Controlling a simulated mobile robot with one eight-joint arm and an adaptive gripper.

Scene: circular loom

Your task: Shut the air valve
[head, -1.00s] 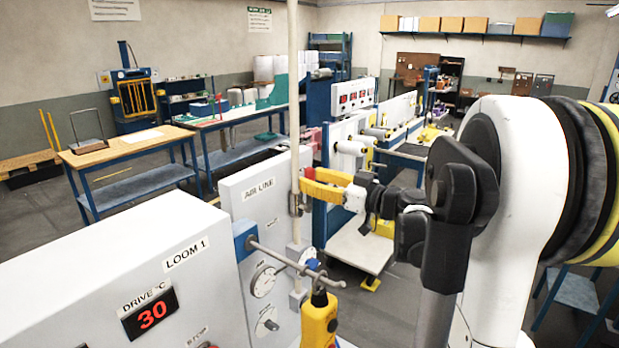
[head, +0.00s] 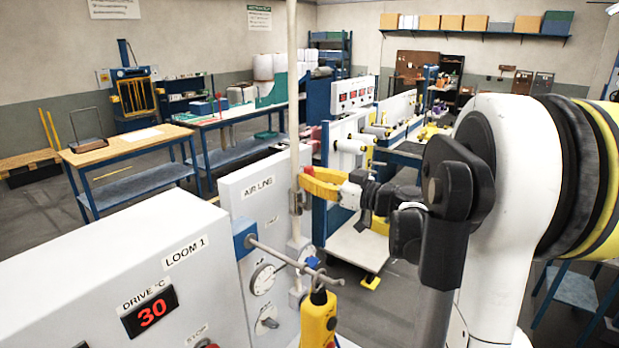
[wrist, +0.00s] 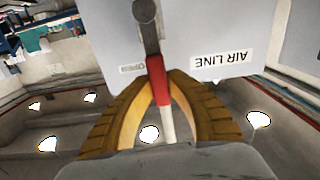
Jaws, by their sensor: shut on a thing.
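The air valve's lever (wrist: 150,32) is grey metal with a red grip (wrist: 157,85), in front of the panel marked AIR LINE in the wrist view. My gripper (wrist: 172,78) has its yellow ribbed fingers closed around the red grip. In the head view my gripper (head: 308,182) is beside the pale vertical pipe (head: 294,110), with a bit of red at its fingertips. The metal valve body (head: 296,202) sits on this pipe. A small label by the lever in the wrist view (wrist: 131,68) seems to read OPEN. The fingers hide part of the grip.
The white AIR LINE panel (head: 235,195) stands behind the pipe, with a dial (head: 263,279) and a knob (head: 267,319) low on it. The LOOM 1 cabinet (head: 110,270) is at the front left. A yellow pendant (head: 319,318) hangs in front from a metal bar.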

